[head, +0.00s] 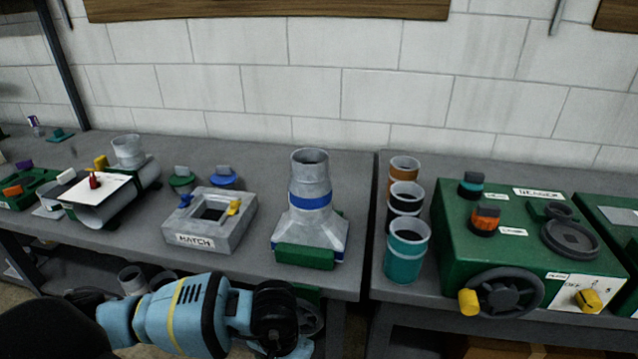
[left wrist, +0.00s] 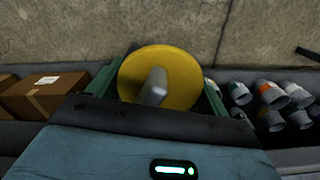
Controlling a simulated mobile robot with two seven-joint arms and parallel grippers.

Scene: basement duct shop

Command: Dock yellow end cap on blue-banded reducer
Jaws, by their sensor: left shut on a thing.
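The blue-banded reducer (head: 318,225) stands upright on the left bench in the head view. Its round top is open and its flared square base sits behind a green block. My left gripper (left wrist: 158,92) is shut on the yellow end cap (left wrist: 186,68), a round disc with a grey grip facing the wrist camera. My right gripper is in neither view.
A grey hatch frame (head: 240,220) and green (head: 181,182) and blue (head: 224,180) caps lie left of the reducer. Banded cups, including a teal one (head: 407,255), and a green machine (head: 520,245) stand right, past the bench gap. A cardboard box (left wrist: 45,95) shows in the wrist view.

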